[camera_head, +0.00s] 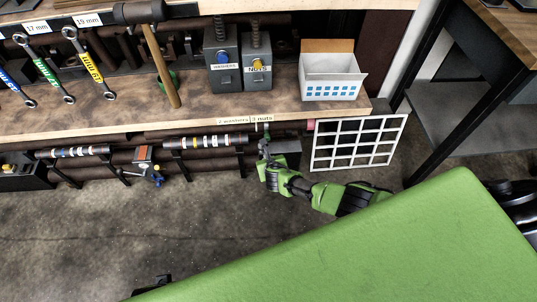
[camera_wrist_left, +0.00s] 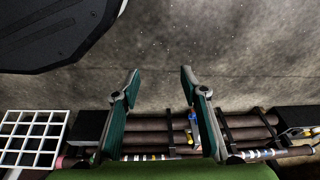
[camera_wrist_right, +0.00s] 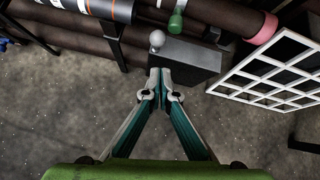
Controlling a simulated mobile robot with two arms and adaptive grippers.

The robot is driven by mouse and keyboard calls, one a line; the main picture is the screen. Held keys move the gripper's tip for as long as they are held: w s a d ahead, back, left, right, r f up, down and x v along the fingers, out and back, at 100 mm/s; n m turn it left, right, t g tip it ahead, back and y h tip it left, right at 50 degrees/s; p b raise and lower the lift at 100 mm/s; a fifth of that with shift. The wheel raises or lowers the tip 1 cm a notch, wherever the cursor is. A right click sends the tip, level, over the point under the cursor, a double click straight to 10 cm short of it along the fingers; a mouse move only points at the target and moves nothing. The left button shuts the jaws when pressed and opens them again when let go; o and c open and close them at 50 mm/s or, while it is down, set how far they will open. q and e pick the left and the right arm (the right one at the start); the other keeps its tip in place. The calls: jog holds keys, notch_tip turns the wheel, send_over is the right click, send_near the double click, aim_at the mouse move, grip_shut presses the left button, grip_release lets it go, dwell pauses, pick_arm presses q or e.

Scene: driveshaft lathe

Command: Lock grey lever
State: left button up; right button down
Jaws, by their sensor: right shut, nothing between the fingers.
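A grey ball-ended lever (camera_wrist_right: 157,40) stands at the left end of a dark grey box (camera_wrist_right: 190,62) in the right wrist view. A green-ended piece (camera_wrist_right: 176,22) is just right of it. My right gripper (camera_wrist_right: 160,78) is shut and empty; its tips are just below the grey ball in the picture, by the box's front left edge. I cannot tell whether they touch it. In the head view the right gripper (camera_head: 264,150) is at the right end of the shaft rack and partly hides the lever area. My left gripper (camera_wrist_left: 158,82) is open and empty.
Dark shafts (camera_head: 205,140) with striped labels lie along the rack below the bench (camera_head: 190,115). A white grid (camera_head: 358,143) stands right of the box. An orange-and-blue clamp (camera_head: 146,165) is further left. The floor in front is clear.

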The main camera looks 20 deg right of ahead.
pick_arm(q)
jog(key=s+f+p, duration=0.2)
jog(key=s+f, duration=0.2)
jog(key=f, duration=0.3)
jog(key=shift+s+a+g, duration=0.3)
jog(key=shift+s+a, duration=0.05)
jog(key=shift+s, duration=0.05)
pick_arm(e)
jog(key=r, duration=0.1)
jog(key=s+r, duration=0.1)
jog(key=shift+s+a+r, duration=0.1)
jog(key=shift+r, duration=0.3)
jog(key=shift+a, duration=0.1)
